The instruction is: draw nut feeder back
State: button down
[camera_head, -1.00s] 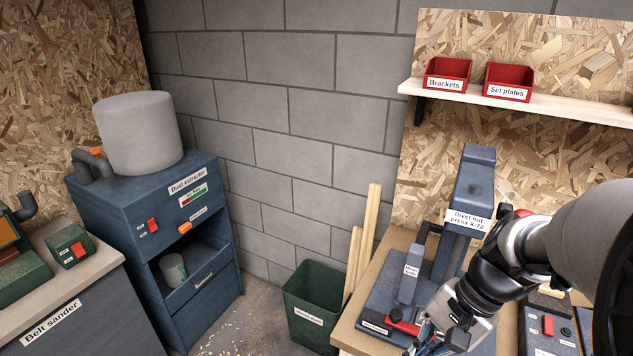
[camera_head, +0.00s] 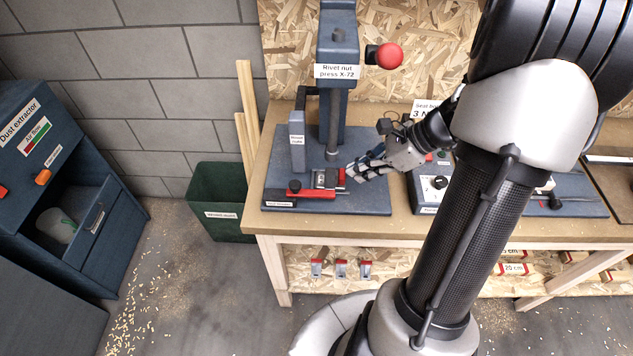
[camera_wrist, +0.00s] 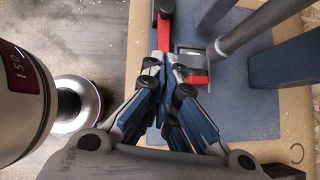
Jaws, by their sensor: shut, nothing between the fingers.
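My gripper (camera_head: 352,173) is shut and empty, just right of the red end piece. It also shows in the wrist view (camera_wrist: 165,62), its tips over or against the near end of the slide; I cannot tell if they touch.
The press column and a grey upright block (camera_head: 297,140) stand behind the feeder. A control box (camera_head: 432,190) sits to the right on the workbench (camera_head: 345,229). A green bin (camera_head: 222,195) stands left of the bench. The bench front edge is clear.

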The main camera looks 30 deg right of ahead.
jog(key=shift+f, duration=0.1)
jog(key=b, duration=0.4)
send_near(301, 193)
jog(key=f, duration=0.3)
jog(key=shift+s+d+f, duration=0.1)
jog(key=shift+s+d, duration=0.25)
jog(key=shift+d, duration=0.05)
jog(key=shift+w+a+b, duration=0.4)
jog(key=shift+w+a, duration=0.95)
jog(key=shift+a, duration=0.1)
jog(key=w+a, duration=0.1)
jog(key=a, duration=0.1)
jog(key=w+a, duration=0.4)
jog(key=a, duration=0.1)
jog(key=shift+a, duration=0.1)
